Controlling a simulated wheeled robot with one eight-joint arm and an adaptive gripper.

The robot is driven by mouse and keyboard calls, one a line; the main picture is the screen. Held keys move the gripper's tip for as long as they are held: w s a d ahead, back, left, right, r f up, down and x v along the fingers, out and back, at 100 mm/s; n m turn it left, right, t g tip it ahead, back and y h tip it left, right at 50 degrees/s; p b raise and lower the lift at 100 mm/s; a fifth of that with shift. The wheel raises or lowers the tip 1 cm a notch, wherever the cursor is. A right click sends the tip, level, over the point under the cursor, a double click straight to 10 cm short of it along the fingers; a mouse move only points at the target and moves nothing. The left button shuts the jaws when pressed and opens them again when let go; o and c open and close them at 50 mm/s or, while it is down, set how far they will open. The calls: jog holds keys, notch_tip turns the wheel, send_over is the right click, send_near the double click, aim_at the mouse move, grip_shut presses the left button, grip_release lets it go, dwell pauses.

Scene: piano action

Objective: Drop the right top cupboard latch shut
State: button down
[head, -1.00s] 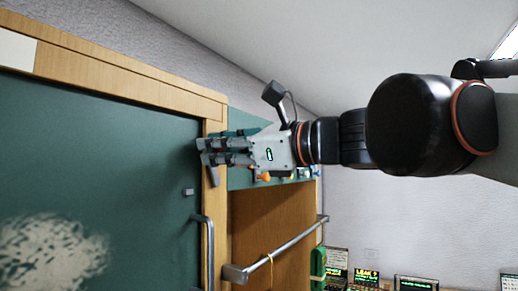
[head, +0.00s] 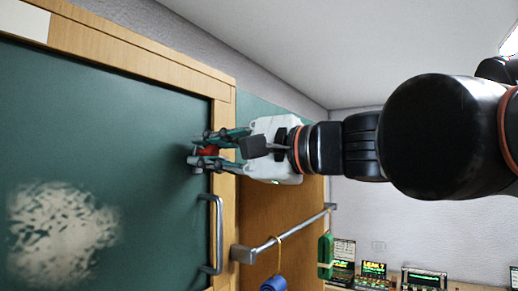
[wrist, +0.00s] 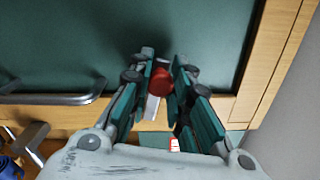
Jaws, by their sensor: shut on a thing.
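The cupboard latch shows as a red knob (head: 208,151) near the right edge of the green door (head: 110,120). In the wrist view the red knob (wrist: 160,81) sits between my fingertips, with a pale grey bar (wrist: 152,107) beside it. My gripper (head: 198,150) is shut on the red knob, one finger on each side; it also shows in the wrist view (wrist: 160,72). My fingers hide much of the latch in the head view. I cannot tell the angle of the latch bar or whether it sits in its catch.
A metal door handle (head: 216,234) stands out just below my gripper. A metal rail (head: 285,236) with a hanging blue item (head: 273,284) runs along the wooden side panel (head: 265,205). Small lit displays (head: 374,270) stand lower right.

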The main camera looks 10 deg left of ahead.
jog(key=shift+s+f+n+b, duration=0.15)
jog(key=shift+f+n, duration=0.25)
jog(key=shift+n, duration=0.3)
jog(key=shift+w+f+n+b, duration=0.15)
jog(key=shift+f+n, duration=0.25)
jog(key=shift+n, duration=0.3)
jog(key=shift+s, duration=0.1)
jog(key=c, duration=1.4)
grip_release()
jog(key=shift+d, duration=0.1)
jog(key=v, duration=1.1)
jog(key=shift+s+d+f, duration=0.1)
jog(key=shift+s+d, duration=0.1)
jog(key=shift+d, duration=0.1)
